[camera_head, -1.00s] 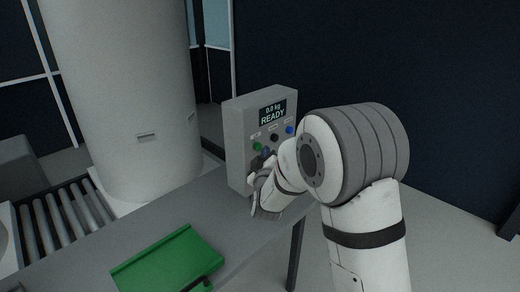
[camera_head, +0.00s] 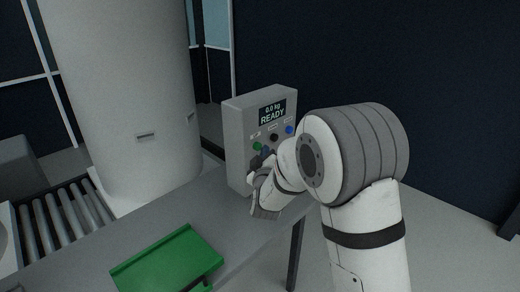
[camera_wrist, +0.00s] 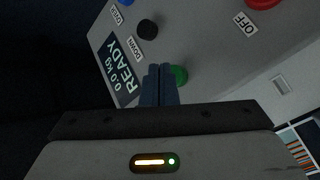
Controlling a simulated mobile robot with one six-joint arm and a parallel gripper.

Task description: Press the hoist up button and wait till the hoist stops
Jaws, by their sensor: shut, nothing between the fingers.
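The grey control box (camera_head: 237,150) stands on the bench with its screen (camera_head: 272,112) reading "0.0 kg READY". A green button (camera_head: 258,146) sits below the screen, left of a black one (camera_head: 274,137) and a blue one (camera_head: 290,129). In the wrist view the panel is turned; the black button (camera_wrist: 148,29) is labelled DOWN, and the green button (camera_wrist: 180,75) has its label hidden. My gripper (camera_wrist: 158,68) is shut and empty, its fingertips right beside the green button and partly covering it. I cannot tell whether they touch it. In the head view my gripper (camera_head: 266,155) is close to the panel.
A red button (camera_wrist: 263,3) labelled OFF is at the top of the wrist view. A green tray (camera_head: 165,262) lies on the grey bench (camera_head: 222,222). A large pale tank (camera_head: 125,90) and a roller conveyor (camera_head: 62,222) are at left.

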